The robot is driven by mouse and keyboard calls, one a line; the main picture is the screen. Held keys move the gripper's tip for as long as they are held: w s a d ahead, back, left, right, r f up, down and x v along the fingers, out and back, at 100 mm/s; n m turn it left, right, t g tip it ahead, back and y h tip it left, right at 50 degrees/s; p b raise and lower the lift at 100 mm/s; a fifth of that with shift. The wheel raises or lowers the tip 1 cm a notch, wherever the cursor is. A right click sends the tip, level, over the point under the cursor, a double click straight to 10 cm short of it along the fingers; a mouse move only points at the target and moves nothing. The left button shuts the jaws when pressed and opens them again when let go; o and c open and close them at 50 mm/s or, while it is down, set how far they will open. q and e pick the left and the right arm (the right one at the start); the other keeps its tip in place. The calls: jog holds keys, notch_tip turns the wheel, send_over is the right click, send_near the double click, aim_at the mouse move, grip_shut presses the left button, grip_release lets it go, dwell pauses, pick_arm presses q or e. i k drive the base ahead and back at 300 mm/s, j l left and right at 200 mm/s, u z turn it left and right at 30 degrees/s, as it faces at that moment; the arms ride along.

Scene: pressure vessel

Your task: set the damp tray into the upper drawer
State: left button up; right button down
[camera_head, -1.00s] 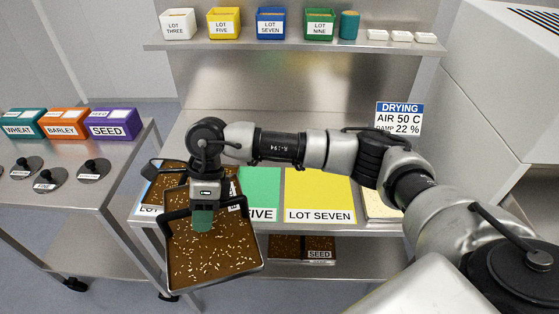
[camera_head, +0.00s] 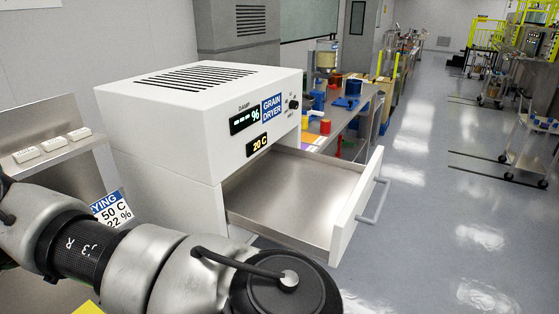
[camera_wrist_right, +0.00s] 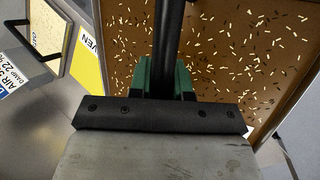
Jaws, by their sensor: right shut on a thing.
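My right gripper (camera_wrist_right: 165,82) is shut on the green grip (camera_wrist_right: 184,78) of a tray (camera_wrist_right: 245,45) with brown bedding and pale grains, seen in the wrist view. The tray fills much of that view; its contents look level, and its far rim is cut off. My left gripper is not in view.
The drawer's white front (camera_head: 357,205) has a grey bar handle (camera_head: 374,200) facing the aisle. A display on the dryer reads 20 C. A drying sign (camera_head: 112,208) stands left of the dryer. Open floor (camera_head: 450,220) lies to the right.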

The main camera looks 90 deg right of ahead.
aim_at(300, 193)
jog(key=l+z, duration=0.1)
jog(key=z, duration=0.35)
jog(key=i+l+z, duration=0.1)
jog(key=z, duration=0.3)
jog(key=i+z, duration=0.1)
jog(key=z, duration=0.35)
jog(key=i+l+z, duration=0.1)
jog(key=z, duration=0.35)
